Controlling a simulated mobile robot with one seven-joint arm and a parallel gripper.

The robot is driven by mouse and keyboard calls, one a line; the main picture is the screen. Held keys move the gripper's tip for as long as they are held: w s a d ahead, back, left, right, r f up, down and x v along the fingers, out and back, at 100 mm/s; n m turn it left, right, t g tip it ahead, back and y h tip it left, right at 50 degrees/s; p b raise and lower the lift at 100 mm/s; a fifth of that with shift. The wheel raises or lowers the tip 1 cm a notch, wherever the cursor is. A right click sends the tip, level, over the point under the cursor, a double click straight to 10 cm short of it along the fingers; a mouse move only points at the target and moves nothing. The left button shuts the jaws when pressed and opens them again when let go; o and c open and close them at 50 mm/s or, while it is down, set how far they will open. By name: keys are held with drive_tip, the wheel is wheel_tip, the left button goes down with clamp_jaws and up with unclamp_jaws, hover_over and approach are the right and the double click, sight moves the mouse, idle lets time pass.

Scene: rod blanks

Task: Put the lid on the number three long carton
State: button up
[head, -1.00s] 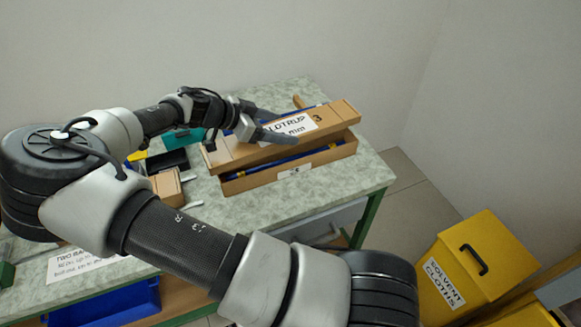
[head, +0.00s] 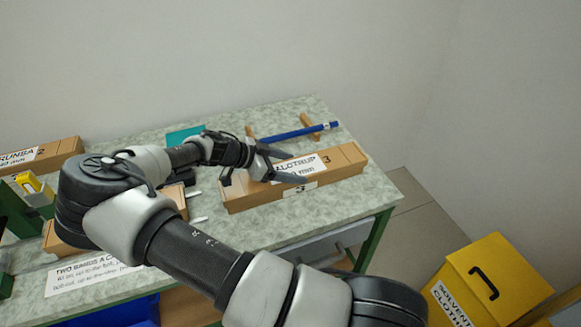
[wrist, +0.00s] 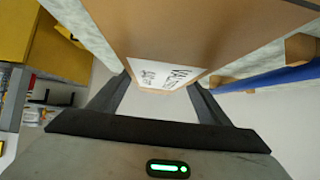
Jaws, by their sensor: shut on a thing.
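The brown lid (head: 347,156) has a white printed label and a 3 on top, and shows large in the wrist view (wrist: 190,25). It lies along the top of the number three long carton (head: 335,182), whose white side tag faces front. The two look lined up; whether the lid is fully down I cannot tell. My gripper (head: 299,168) is shut on the lid, one finger on each long side. In the wrist view the fingers (wrist: 159,84) grip it at the label. The carton's inside is hidden.
A blue rod (head: 298,132) rests on wooden supports behind the carton. A number two carton (head: 60,152) lies at far left. A smaller carton (head: 176,196) and white pieces are left of the long carton. A yellow bin (head: 505,272) stands right of the table.

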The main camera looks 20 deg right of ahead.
drive_tip(key=o, duration=1)
drive_tip(key=shift+r, duration=0.1)
